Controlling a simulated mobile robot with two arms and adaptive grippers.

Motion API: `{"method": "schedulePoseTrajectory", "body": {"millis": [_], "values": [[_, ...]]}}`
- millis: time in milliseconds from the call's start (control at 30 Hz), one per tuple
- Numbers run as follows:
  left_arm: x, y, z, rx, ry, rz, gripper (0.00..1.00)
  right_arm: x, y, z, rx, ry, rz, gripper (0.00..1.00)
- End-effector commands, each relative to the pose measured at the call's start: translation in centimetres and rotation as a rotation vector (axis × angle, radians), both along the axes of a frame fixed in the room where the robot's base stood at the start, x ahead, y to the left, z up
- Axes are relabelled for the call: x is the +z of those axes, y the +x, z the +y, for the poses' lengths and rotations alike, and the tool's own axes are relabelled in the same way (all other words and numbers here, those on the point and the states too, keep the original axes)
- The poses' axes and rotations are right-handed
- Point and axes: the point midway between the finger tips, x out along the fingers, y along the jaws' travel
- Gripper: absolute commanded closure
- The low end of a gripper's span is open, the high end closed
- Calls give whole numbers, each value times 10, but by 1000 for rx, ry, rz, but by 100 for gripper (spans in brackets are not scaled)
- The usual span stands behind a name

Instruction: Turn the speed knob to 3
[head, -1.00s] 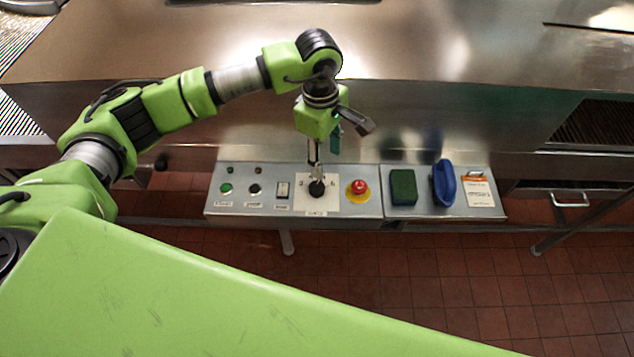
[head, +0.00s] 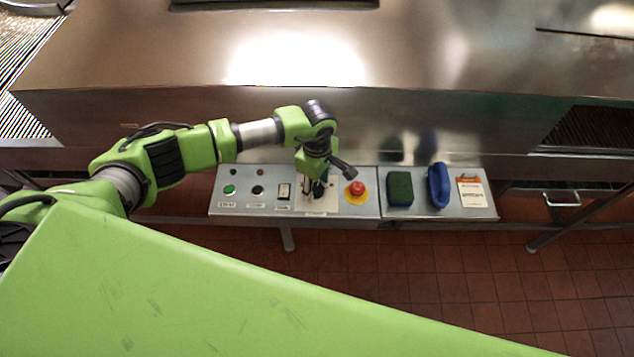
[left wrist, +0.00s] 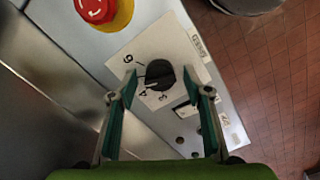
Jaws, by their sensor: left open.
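The speed knob (left wrist: 158,75) is round and black, on a white dial plate (left wrist: 148,48) with printed numbers; a 6, a 4 and a 3 are legible in the left wrist view. I cannot tell for sure which number its pointer meets. My left gripper (left wrist: 162,80) is open, with one green-padded finger on each side of the knob and gaps showing between fingers and knob. In the head view my left gripper (head: 314,190) is over the dial plate (head: 328,205) and partly hides the knob. My right gripper is not in view.
Right of the dial is a red emergency stop button (head: 357,187) on a yellow disc. Left are a green button (head: 229,189), a black button (head: 257,190) and a switch (head: 284,191). A green sponge (head: 400,187), blue brush (head: 438,185) and card (head: 471,191) lie further right.

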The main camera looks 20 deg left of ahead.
Motion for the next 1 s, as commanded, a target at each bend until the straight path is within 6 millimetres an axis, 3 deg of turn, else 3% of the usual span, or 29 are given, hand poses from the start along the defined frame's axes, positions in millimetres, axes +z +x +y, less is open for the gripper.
{"method": "schedulePoseTrajectory", "body": {"millis": [300, 433, 467, 1000], "values": [[-3, 0, 0, 0, 0, 0, 55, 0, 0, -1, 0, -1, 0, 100], [-3, 0, 0, 0, 0, 0, 88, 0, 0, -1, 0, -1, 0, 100], [-3, 0, 0, 0, 0, 0, 92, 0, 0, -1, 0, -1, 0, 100], [-5, 1, 1, 117, 1, -2, 92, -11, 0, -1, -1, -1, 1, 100]]}}
